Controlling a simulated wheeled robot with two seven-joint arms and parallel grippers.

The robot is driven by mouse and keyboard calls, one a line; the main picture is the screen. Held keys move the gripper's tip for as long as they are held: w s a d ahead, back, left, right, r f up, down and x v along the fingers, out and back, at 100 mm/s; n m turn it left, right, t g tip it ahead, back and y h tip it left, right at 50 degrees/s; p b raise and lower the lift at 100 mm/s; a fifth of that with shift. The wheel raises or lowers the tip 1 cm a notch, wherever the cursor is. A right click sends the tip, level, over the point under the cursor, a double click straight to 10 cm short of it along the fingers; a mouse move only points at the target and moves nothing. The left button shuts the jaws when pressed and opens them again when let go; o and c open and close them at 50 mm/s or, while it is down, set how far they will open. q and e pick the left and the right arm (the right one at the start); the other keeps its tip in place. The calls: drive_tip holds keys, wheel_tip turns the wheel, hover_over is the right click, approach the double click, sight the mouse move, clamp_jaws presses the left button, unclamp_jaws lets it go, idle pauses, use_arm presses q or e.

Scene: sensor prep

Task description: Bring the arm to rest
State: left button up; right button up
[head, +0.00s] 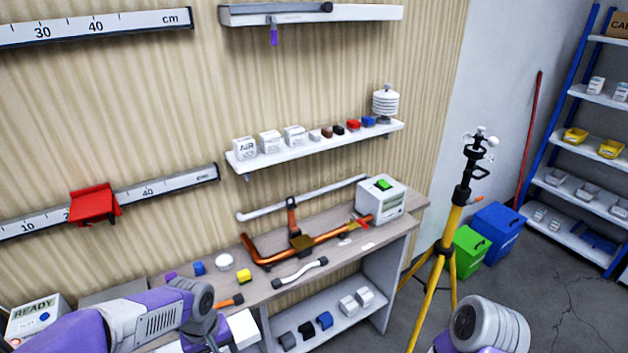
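My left arm (150,318), purple and white, comes in at the lower left and reaches over the front of the workbench. Past its grey wrist joint, a small grey part (212,330) shows next to a white block (243,328). I cannot tell whether the block is part of my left gripper or a separate thing, and the fingers do not show clearly. My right arm (490,325) shows only as a grey and purple joint at the bottom right. Its gripper is out of the picture.
The workbench (325,225) holds an orange pipe (320,240), a white meter box (381,200) and small blocks. A READY box (36,314) stands at left. A wall shelf (310,150) carries small boxes. A yellow tripod (446,240) stands right of the bench, before green and blue bins (496,232).

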use_arm(q)
drive_tip(key=w+d+f+m+h, duration=0.1)
drive_tip(key=w+d+f, duration=0.15)
drive_tip(key=f, duration=0.55)
drive_tip(key=s+d+f+m+h, duration=0.1)
drive_tip(key=s+d+f, duration=0.3)
drive_tip(key=f, duration=0.5)
drive_tip(key=s+d+f+m+h, duration=0.1)
drive_tip(key=s+d+f, duration=0.4)
drive_tip(key=s+f, duration=0.2)
wheel_tip(320, 180, down, 2)
drive_tip(key=shift+s+f+h, duration=0.25)
drive_tip(key=shift+s+h, duration=0.05)
drive_tip(key=shift+h, duration=0.1)
